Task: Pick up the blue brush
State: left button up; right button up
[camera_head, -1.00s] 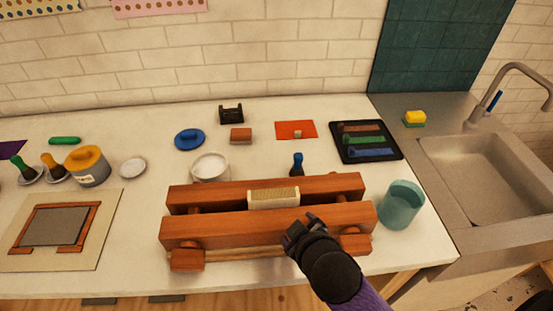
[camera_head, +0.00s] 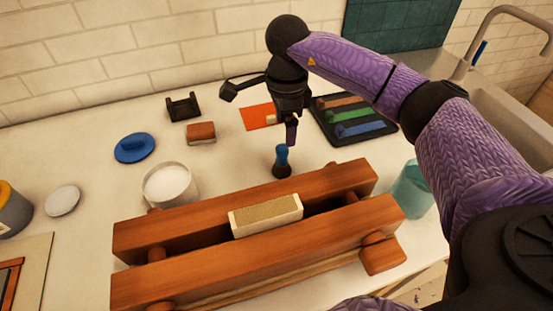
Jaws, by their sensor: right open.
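The blue brush (camera_head: 281,162) stands upright on the white counter behind the wooden press, with a blue upper part and a dark lower part. My right gripper (camera_head: 291,128) points down just above the brush, its dark lower end close over the blue top. It is open, and nothing shows held in it. Whether a finger touches the brush top cannot be told from this view. My left gripper is not in view.
The wooden press (camera_head: 245,228) with a pale block (camera_head: 266,215) lies in front. A white tub (camera_head: 170,184) is left of the brush. A black tray (camera_head: 336,139) and teal cup (camera_head: 409,190) are to the right. An orange card (camera_head: 254,117) lies behind.

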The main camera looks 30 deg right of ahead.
aim_at(282, 147)
jog(key=f, duration=0.5)
jog(key=f+b, duration=0.1)
jog(key=f, duration=0.1)
jog(key=shift+w+a+f, duration=0.15)
jog(key=shift+w+f, duration=0.1)
jog(key=shift+f, duration=0.15)
jog(key=shift+c, duration=0.2)
jog(key=shift+r, duration=0.1)
grip_shut()
